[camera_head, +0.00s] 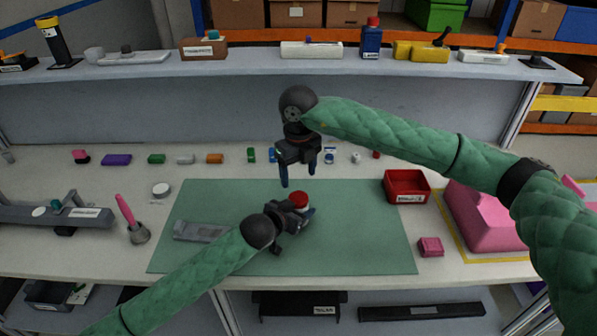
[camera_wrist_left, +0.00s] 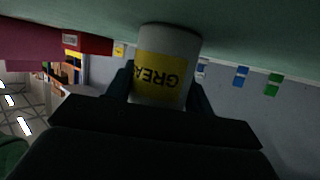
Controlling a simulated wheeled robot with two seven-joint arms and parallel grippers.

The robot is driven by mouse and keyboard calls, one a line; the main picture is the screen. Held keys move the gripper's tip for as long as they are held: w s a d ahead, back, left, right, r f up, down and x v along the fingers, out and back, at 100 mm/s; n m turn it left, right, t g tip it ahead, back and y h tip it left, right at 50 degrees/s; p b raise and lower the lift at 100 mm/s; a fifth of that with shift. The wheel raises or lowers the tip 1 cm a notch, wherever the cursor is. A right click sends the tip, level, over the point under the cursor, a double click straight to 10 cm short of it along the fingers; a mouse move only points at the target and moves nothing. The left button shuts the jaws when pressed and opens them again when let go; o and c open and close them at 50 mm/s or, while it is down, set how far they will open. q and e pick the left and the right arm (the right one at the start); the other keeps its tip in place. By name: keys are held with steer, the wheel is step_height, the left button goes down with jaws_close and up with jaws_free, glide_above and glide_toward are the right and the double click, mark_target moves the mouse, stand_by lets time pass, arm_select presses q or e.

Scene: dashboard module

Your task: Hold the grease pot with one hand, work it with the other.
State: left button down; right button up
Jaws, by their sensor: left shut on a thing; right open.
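The grease pot has a red lid (camera_head: 299,199) that shows in the head view, near the middle of the green mat (camera_head: 350,245). In the left wrist view the pot (camera_wrist_left: 165,65) is a pale cylinder with a yellow label reading "GREA", upside down in that view. My left gripper (camera_head: 299,213) is shut around the pot's body, and its fingers show on both sides of the label. My right gripper (camera_head: 298,178) is open and empty, fingers pointing down, above and behind the lid, apart from it. Most of the pot's body is hidden in the head view.
A grey tray-like part (camera_head: 200,231) lies on the mat's left. A red bin (camera_head: 407,186) stands at its right edge, with a pink block (camera_head: 430,246) nearby. A brush with a pink handle (camera_head: 126,212) is left of the mat. Several small coloured items line the back.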

mark_target(298, 197)
steer(key=m, duration=0.5)
steer(key=shift+m, duration=0.3)
steer(key=m, duration=0.5)
steer(key=shift+m, duration=0.4)
steer(key=shift+f, duration=4)
steer(key=c, duration=1)
steer(key=n, duration=0.6)
steer(key=o, duration=1.1)
